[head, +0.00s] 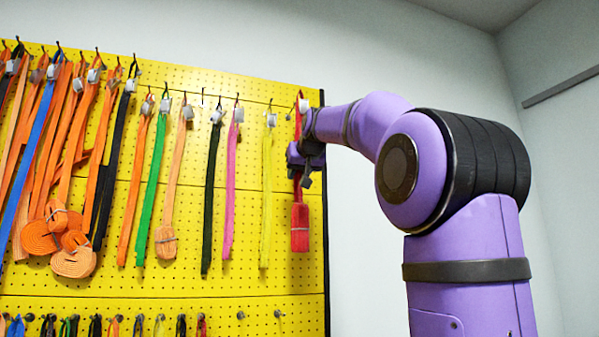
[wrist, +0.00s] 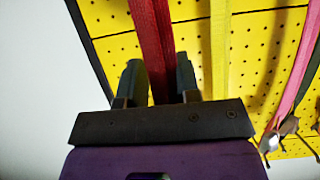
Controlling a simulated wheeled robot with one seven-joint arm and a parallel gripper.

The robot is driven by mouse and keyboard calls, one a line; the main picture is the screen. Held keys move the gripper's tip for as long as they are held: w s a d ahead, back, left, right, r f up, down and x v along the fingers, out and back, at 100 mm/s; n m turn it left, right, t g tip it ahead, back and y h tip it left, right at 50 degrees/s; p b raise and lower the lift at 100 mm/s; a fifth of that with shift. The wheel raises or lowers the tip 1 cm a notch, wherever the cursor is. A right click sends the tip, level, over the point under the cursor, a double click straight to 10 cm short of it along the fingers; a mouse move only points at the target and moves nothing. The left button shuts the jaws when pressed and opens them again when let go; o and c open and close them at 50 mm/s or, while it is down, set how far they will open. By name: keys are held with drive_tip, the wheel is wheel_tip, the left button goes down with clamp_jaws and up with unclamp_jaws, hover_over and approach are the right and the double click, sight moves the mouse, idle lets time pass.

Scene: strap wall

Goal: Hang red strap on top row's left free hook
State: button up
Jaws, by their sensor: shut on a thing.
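The red strap (head: 300,226) is at the right end of the yellow pegboard (head: 262,285), with a folded bundle at its lower end and a pale buckle (head: 304,105) near its top. My gripper (head: 305,168) is shut on the strap between buckle and bundle, just in front of the board. In the wrist view the strap (wrist: 152,40) runs between my two fingers (wrist: 158,82). I cannot tell whether its top loop is on a hook or clear of it. In the top row, a bare hook (head: 203,96) shows between the tan and black straps.
A yellow strap (head: 266,190) hangs just left of the red one, then a pink strap (head: 231,190) and a black strap (head: 211,195). Orange, blue and green straps crowd the left. Lower-row hooks (head: 279,314) stick out below. Right of the board is plain wall.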

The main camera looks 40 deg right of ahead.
sight(287, 192)
drive_tip(key=shift+w+d+f, duration=0.1)
drive_tip(key=shift+w+d, duration=0.35)
drive_tip(key=shift+w, duration=0.55)
drive_tip(key=shift+w+d+f, duration=0.15)
drive_tip(key=shift+w+d, duration=0.35)
drive_tip(key=shift+w, duration=0.45)
drive_tip(key=shift+w+d+f, duration=0.1)
drive_tip(key=shift+w+d, duration=0.35)
drive_tip(key=shift+w, duration=0.55)
drive_tip(key=shift+w+d+f, duration=0.2)
drive_tip(key=shift+w+f, duration=0.3)
drive_tip(key=shift+f, duration=0.1)
drive_tip(key=o, duration=1)
drive_tip(key=shift+o, duration=0.2)
drive_tip(key=v, duration=1)
drive_tip(key=shift+s+r, duration=0.2)
drive_tip(key=shift+s, duration=0.1)
drive_tip(key=shift+a, duration=0.1)
